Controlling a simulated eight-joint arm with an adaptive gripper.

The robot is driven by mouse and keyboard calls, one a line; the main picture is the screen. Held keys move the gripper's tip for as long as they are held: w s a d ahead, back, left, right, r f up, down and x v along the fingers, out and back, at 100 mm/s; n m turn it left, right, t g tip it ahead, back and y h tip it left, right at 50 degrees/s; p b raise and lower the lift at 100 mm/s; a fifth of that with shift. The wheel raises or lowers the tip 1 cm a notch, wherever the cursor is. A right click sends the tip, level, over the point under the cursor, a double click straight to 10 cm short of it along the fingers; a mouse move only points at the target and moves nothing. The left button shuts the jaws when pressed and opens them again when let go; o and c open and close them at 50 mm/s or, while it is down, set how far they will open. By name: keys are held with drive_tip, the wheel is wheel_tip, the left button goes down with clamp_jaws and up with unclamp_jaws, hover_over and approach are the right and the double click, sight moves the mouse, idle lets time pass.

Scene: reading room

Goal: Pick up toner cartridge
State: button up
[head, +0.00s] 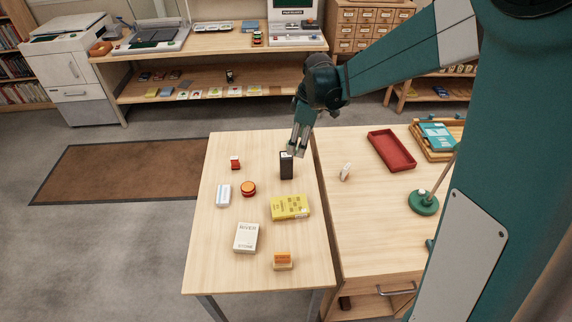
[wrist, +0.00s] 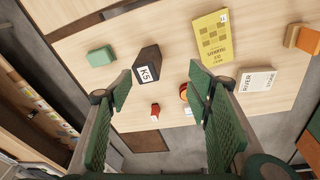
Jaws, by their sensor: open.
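The black block with a white "K5" label, which looks like the toner cartridge, stands on the light wood table (head: 215,255). It shows in the head view (head: 286,168) and, with its label, in the wrist view (wrist: 149,60). My gripper (head: 298,150) is over the far end of this table, just above and beyond the block. In the wrist view the green fingers of my gripper (wrist: 160,82) are spread apart with nothing between them. The block lies ahead of the fingertips, nearer the left finger, and no contact shows.
Near the block are a yellow book (head: 290,207), a round red-orange tin (head: 249,188), a small red object (head: 235,162) and a green block (wrist: 101,56). A white book (head: 246,238) lies nearer. A second table holds a red tray (head: 391,150).

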sight(286, 154)
drive_tip(key=w+a+f+n, duration=0.1)
drive_tip(key=w+f, duration=0.1)
drive_tip(key=f, duration=0.1)
drive_tip(key=w+a+f+n+g, duration=0.1)
drive_tip(key=w+f, duration=0.1)
drive_tip(key=f, duration=0.2)
drive_tip(key=w+a+f+n, duration=0.1)
drive_tip(key=w+a+f, duration=0.1)
drive_tip(key=f, duration=0.1)
drive_tip(key=shift+f+n+g, duration=0.3)
drive_tip(key=shift+f+n, duration=0.05)
drive_tip(key=shift+n, duration=0.05)
drive_tip(key=shift+w, duration=0.1)
drive_tip(key=shift+f, duration=0.1)
drive_tip(key=shift+a+f, duration=0.15)
drive_tip(key=shift+f, duration=1.1)
drive_tip(key=shift+a+f, duration=0.2)
drive_tip(key=shift+f, duration=1.1)
drive_tip(key=shift+a+f, duration=0.2)
drive_tip(key=shift+f, duration=1.1)
drive_tip(key=c, duration=1.1)
drive_tip(key=shift+c, duration=0.2)
